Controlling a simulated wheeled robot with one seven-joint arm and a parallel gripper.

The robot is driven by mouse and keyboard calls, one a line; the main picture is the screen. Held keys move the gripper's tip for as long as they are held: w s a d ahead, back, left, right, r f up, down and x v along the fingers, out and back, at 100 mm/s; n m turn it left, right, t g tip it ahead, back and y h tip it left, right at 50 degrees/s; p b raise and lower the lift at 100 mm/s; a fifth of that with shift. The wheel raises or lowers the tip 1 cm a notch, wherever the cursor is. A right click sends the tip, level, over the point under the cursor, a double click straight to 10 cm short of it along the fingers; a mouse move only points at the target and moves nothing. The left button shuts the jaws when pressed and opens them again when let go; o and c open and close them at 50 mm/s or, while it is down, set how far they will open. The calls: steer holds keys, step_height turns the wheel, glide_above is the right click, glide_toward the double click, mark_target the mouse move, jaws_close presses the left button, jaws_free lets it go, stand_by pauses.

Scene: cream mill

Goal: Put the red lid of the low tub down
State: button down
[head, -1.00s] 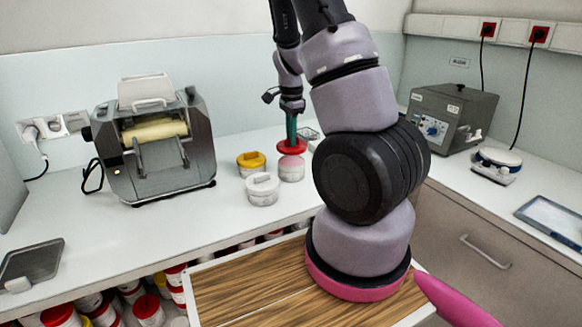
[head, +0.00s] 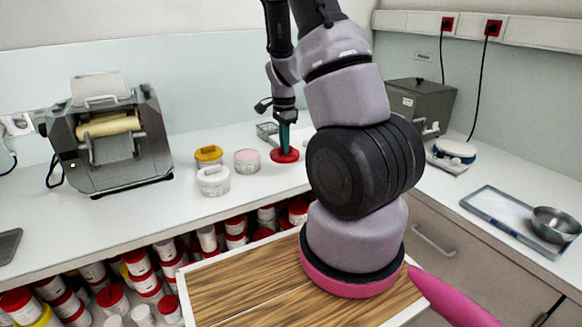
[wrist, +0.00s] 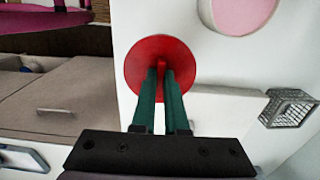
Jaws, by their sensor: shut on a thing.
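My gripper (head: 285,147) is shut on the red lid (head: 284,156) by its middle. The lid is flat, round and level, to the right of the low tub. It is at or just above the white counter; I cannot tell whether it touches. In the wrist view, the green fingers (wrist: 161,72) pinch the raised grip of the lid (wrist: 140,62). The low tub (head: 247,164) stands open on the counter with pink contents. Its pink top also shows at the upper edge of the wrist view (wrist: 243,12).
A yellow-lidded tub (head: 208,155) and a white-lidded tub (head: 213,181) stand left of the open tub. A small wire basket (head: 267,130) is close behind the lid. The roller mill (head: 108,140) stands farther left. Counter in front of the lid is clear.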

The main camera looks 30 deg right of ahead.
steer(key=shift+d+f, duration=0.1)
steer(key=shift+f, duration=2.95)
steer(key=shift+f, duration=0.15)
steer(key=c, duration=0.9)
jaws_free()
steer(key=shift+c, duration=0.2)
step_height(320, 180, up, 12)
steer(key=shift+r, duration=0.1)
steer(key=s+a+r+n+t, duration=0.2)
steer(key=s+a+r+n, duration=0.2)
steer(key=s+r, duration=0.2)
steer(key=s+a+r+n+t+y, duration=0.1)
steer(key=s+a+r+n, duration=0.4)
steer(key=r, duration=0.6)
steer(key=s+a+r+n+t+y, duration=0.1)
steer(key=s+a+r+n+t, duration=0.3)
steer(key=s+r, duration=0.4)
steer(key=shift+s+a+r+n, duration=0.15)
steer(key=shift+s+r+n, duration=0.2)
steer(key=shift+r, duration=0.25)
